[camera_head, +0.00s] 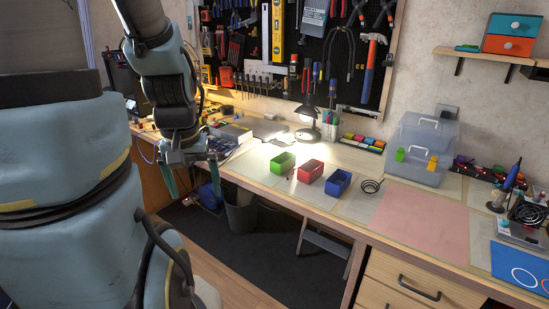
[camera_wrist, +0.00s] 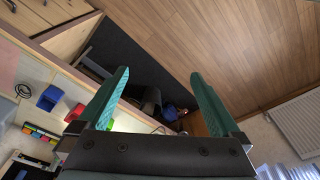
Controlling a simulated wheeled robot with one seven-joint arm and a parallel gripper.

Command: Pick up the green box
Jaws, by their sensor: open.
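The green box (camera_head: 283,163) is a small open-topped bin on the workbench, at the left end of a row with a red box (camera_head: 310,171) and a blue box (camera_head: 338,183). My gripper (camera_head: 195,189) is open and empty, pointing down in front of the bench's left part. It is to the left of the green box and well apart from it. In the wrist view my two green fingers (camera_wrist: 158,74) are spread wide. There, only a sliver of the green box (camera_wrist: 109,124) shows beside the left finger, which hides the rest.
A lamp (camera_head: 308,134) stands behind the boxes, and a black wire coil (camera_head: 371,185) lies right of the blue box. A grey bin (camera_head: 241,215) stands on the floor under the bench. The pink mat (camera_head: 422,222) is clear.

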